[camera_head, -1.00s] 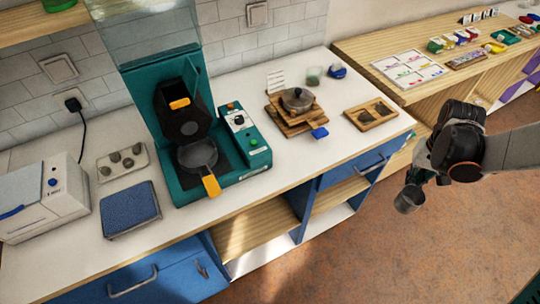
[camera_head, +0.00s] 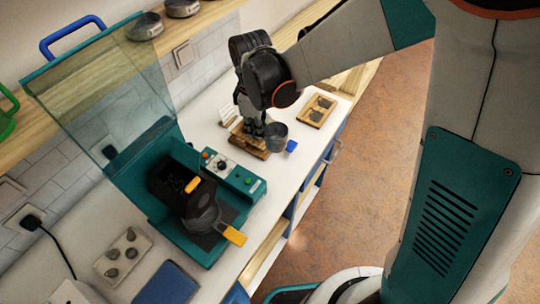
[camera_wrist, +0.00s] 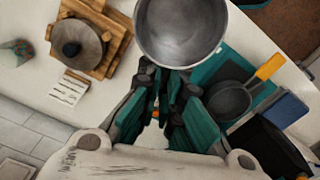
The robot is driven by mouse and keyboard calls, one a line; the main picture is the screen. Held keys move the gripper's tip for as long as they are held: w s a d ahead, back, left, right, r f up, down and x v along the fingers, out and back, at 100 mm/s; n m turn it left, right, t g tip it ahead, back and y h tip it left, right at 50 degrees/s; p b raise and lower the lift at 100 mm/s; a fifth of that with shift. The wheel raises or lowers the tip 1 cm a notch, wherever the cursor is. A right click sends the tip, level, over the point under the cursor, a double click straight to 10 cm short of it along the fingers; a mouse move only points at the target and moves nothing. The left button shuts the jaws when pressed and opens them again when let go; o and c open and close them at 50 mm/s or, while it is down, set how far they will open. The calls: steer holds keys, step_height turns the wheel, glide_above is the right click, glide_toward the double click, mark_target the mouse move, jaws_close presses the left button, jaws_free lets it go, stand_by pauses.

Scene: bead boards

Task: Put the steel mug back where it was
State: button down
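The steel mug (camera_head: 277,136) is held by my gripper (camera_head: 262,130) over the counter, beside the stacked wooden boards (camera_head: 243,140). In the wrist view the mug (camera_wrist: 180,30) appears large at the top, its open mouth towards the camera and looking empty. The fingers of my gripper (camera_wrist: 168,85) are closed together at the mug's near side; the handle is hidden between them. I cannot tell how high the mug is above the counter. The wooden boards with a round lidded pot (camera_wrist: 78,38) show to its left in the wrist view.
A teal machine (camera_head: 165,225) with a dark pan (camera_wrist: 230,100) stands close by. A small card (camera_wrist: 70,88) and a glass (camera_wrist: 15,53) are near the boards. A blue item (camera_head: 291,146) and a wooden tray (camera_head: 318,110) lie to the right. White counter shows between them.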

steer(key=shift+n, duration=0.5)
steer(key=f+b, duration=0.4)
steer(key=f, duration=0.2)
steer(key=f+b, duration=0.4)
steer(key=f, duration=0.2)
steer(key=a+f+b, duration=0.1)
steer(key=f+b, duration=0.3)
steer(key=f, duration=0.3)
steer(key=shift+w+a+b, duration=0.1)
steer(key=shift+b, duration=0.2)
steer(key=shift+f, duration=0.15)
steer(key=c, duration=2.1)
jaws_free()
steer(key=shift+o, duration=0.2)
step_height(320, 180, up, 12)
steer(key=p, duration=0.3)
steer(key=shift+r, duration=0.25)
